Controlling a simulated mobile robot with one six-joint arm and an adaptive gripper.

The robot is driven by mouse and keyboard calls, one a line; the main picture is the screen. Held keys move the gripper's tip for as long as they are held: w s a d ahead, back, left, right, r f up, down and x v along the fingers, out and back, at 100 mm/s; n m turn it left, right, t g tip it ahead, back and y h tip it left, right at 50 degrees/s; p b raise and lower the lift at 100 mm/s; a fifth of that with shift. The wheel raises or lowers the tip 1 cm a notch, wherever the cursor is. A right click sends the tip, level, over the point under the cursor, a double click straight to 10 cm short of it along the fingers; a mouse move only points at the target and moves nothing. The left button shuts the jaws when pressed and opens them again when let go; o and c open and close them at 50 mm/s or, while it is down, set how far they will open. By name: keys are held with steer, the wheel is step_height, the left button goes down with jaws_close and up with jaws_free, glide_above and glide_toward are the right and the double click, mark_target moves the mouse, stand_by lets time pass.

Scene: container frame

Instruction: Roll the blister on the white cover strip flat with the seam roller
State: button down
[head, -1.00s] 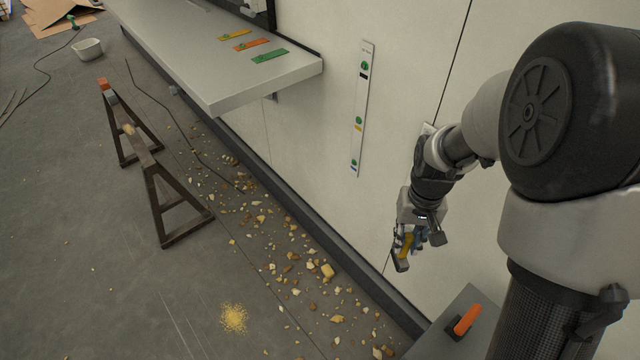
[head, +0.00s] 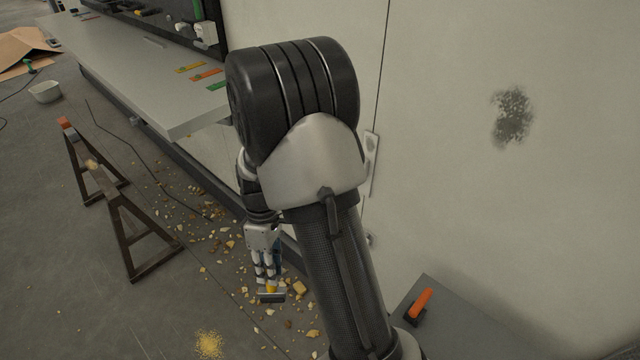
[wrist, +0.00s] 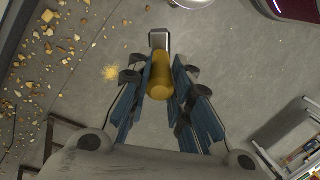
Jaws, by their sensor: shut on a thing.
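My gripper (head: 268,272) hangs low, left of my upper arm in the head view, with its fingers pointing down. It is shut on the seam roller (head: 271,297), which has a yellow handle and a dark grey head. In the wrist view, the blue-padded fingers of my gripper (wrist: 160,88) close around the yellow handle of the seam roller (wrist: 159,76), and its grey head points away. A white strip on the wall seam, apparently the cover strip (head: 371,158), shows only partly beside my arm. I cannot make out the blister. The roller is apart from the strip.
A grey shelf (head: 150,95) with coloured labels runs along the wall at left. A trestle (head: 125,225) stands on the floor, with rubble along the wall base. A grey surface (head: 450,325) at lower right bears an orange-handled tool (head: 420,302). A dark smudge (head: 512,117) marks the wall.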

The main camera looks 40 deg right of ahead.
steer(key=d+r+n+g+h+p, duration=0.1)
steer(key=d+n+g+h, duration=0.65)
steer(key=d+n, duration=0.85)
steer(key=w+d+r+n+t+h, duration=0.1)
steer(key=w+d+n+t+h, duration=0.3)
steer(key=d, duration=0.4)
steer(key=w+d+r+n+t+h, duration=0.2)
steer(key=w+d+n+t+h, duration=0.3)
steer(key=d+n+t+h, duration=0.2)
steer(key=shift+d+r+h, duration=0.2)
steer(key=shift+d+h, duration=0.45)
steer(key=shift+d, duration=0.35)
steer(key=shift+w+d+b, duration=0.15)
steer(key=shift+d+b, duration=0.15)
steer(key=shift+d, duration=0.6)
steer(key=shift+r, duration=0.15)
